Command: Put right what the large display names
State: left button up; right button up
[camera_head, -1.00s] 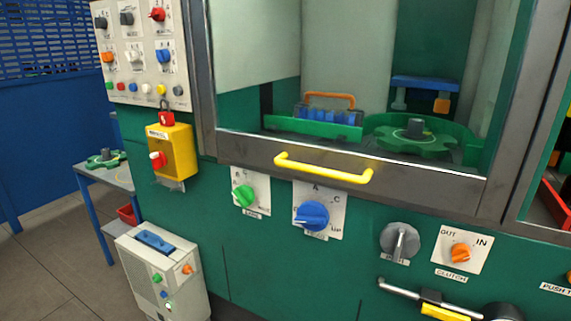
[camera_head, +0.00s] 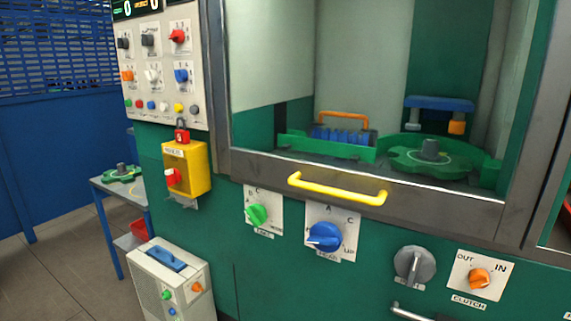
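Only the bottom strip of a dark display (camera_head: 135,8) with lit digits shows at the top left; any text higher up is out of view. Below it is a pale control panel (camera_head: 155,85) with black, red, orange, white and blue knobs and a row of small buttons. The green machine front carries a green knob (camera_head: 257,215), a blue knob (camera_head: 325,237), a grey lever knob (camera_head: 415,264) and an orange clutch knob (camera_head: 480,279) beside the words OUT and IN. A yellow box (camera_head: 187,168) has a red knob (camera_head: 173,176) and a red padlock (camera_head: 181,135). Neither gripper is in view.
A window door with a yellow handle (camera_head: 338,190) looks closed. Behind it are an orange-handled rack (camera_head: 341,136) and a green star wheel (camera_head: 432,158). A pale cabinet (camera_head: 165,278) stands at lower left, near a small table (camera_head: 133,197). Open floor lies at far left.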

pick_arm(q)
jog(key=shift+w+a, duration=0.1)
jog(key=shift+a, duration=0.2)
